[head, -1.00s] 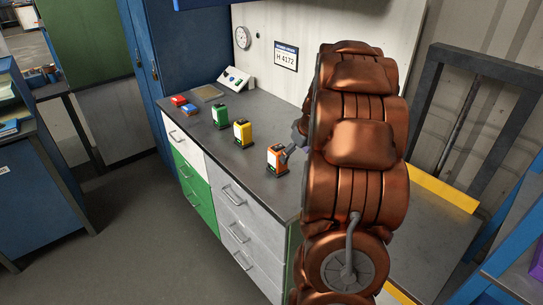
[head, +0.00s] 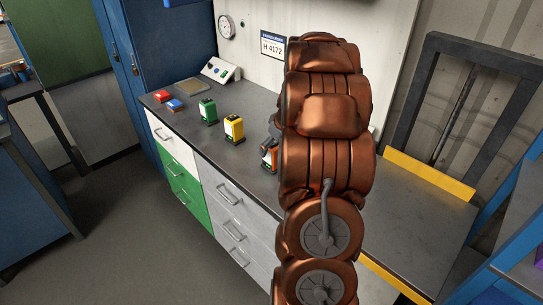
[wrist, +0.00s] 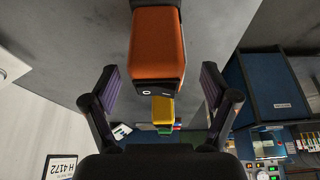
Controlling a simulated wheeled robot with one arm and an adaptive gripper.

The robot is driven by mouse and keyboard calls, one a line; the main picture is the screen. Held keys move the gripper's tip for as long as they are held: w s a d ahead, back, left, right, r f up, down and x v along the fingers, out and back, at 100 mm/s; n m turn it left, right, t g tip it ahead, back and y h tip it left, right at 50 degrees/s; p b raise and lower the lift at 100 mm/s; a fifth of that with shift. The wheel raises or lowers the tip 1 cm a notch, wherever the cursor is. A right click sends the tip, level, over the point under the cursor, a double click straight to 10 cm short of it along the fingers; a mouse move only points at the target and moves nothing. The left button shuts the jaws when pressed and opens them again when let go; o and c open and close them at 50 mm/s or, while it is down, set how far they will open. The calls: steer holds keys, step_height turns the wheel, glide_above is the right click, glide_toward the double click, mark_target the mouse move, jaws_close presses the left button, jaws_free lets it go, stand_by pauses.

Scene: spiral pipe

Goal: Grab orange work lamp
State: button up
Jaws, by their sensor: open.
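The orange work lamp (head: 269,156) stands on the grey bench top, partly hidden behind my copper-coloured arm in the head view. In the wrist view the lamp (wrist: 158,45) is large, upper middle, ahead of and between my gripper's fingers. My gripper (wrist: 160,88) is open, with one finger on each side of the lamp's line and visible gaps on both sides. Nothing is held. In the head view my gripper is mostly hidden behind the arm; only a small grey part shows beside the lamp.
A yellow lamp (head: 234,130) and a green lamp (head: 208,112) stand on the bench (head: 190,131) left of the orange one. Red (head: 162,97) and blue (head: 175,105) items and a control box (head: 221,71) sit farther back. A wall is behind the bench.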

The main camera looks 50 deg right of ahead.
steer(key=shift+p+x, duration=0.95)
steer(key=shift+x, duration=1.35)
steer(key=shift+d, duration=0.1)
steer(key=c, duration=1.5)
steer(key=shift+r+b, duration=1.05)
steer(key=shift+r, duration=0.8)
steer(key=shift+s+a, duration=0.55)
steer(key=shift+a, duration=0.25)
steer(key=s+a+b, duration=0.1)
steer(key=s+a, duration=0.1)
steer(key=a, duration=0.1)
steer(key=s+a+r+b, duration=0.1)
steer(key=s+a+b, duration=0.1)
steer(key=s+a, duration=0.1)
steer(key=s+a+b, duration=0.1)
steer(key=s+a, duration=0.2)
steer(key=a, duration=0.2)
steer(key=shift+s+a+r+b, duration=0.1)
steer(key=shift+a+r+b, duration=0.1)
steer(key=shift+b, duration=0.1)
